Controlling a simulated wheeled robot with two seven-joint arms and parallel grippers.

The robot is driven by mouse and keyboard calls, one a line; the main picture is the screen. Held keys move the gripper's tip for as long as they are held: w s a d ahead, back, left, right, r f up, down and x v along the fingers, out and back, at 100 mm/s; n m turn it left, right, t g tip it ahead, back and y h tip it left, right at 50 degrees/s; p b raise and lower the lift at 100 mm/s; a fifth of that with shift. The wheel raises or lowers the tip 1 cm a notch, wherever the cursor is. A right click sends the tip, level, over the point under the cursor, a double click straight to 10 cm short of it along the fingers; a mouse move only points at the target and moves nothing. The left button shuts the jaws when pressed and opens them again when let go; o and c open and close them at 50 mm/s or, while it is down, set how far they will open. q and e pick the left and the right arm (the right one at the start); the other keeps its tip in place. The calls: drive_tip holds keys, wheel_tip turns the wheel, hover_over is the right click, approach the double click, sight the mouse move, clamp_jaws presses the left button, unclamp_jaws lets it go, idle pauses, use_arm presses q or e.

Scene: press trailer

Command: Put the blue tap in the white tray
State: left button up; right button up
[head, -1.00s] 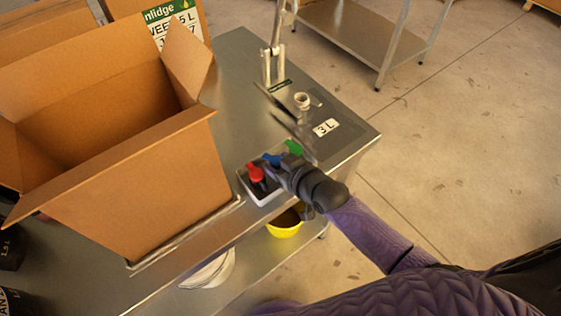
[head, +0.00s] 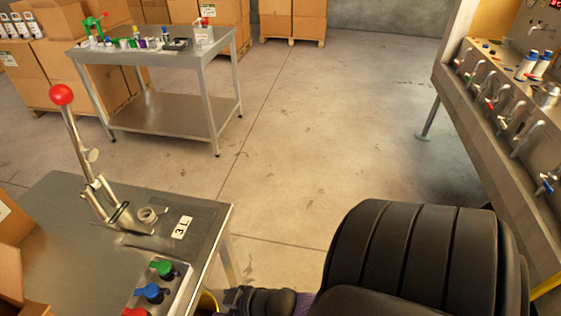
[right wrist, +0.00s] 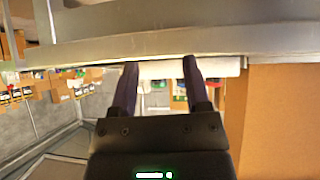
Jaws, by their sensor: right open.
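A blue tap (head: 150,292) sits in the white tray (head: 187,274) at the lower left of the head view, between a green tap (head: 162,268) and a red tap (head: 135,312). The tray's near part is cut off by the picture edge. My right gripper (head: 232,298) is just right of the tray, partly cut off by the bottom edge. In the right wrist view its two fingers (right wrist: 160,82) are apart with nothing held between them. A pale strip lies behind the fingers; I cannot tell what it is. My left gripper is not in view.
The steel bench (head: 75,225) carries a red-knobbed lever press (head: 85,150) and a 3 L label (head: 182,228). A steel table (head: 160,50) with small items stands farther back. Taps (head: 500,110) line the counter at right, one with a blue handle (head: 545,184). The floor between is clear.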

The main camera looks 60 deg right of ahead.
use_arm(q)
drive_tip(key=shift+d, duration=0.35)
use_arm(e)
drive_tip(key=s+f+g+h, duration=0.1)
drive_tip(key=s+f+g, duration=0.3)
drive_tip(key=s+f, duration=0.4)
drive_tip(key=s+f+g+h, duration=0.1)
drive_tip(key=s+f+g, duration=0.4)
drive_tip(key=s+f, duration=0.4)
drive_tip(key=s, duration=0.7)
drive_tip(key=shift+a+f+m, duration=0.25)
drive_tip(key=shift+a+m, duration=0.05)
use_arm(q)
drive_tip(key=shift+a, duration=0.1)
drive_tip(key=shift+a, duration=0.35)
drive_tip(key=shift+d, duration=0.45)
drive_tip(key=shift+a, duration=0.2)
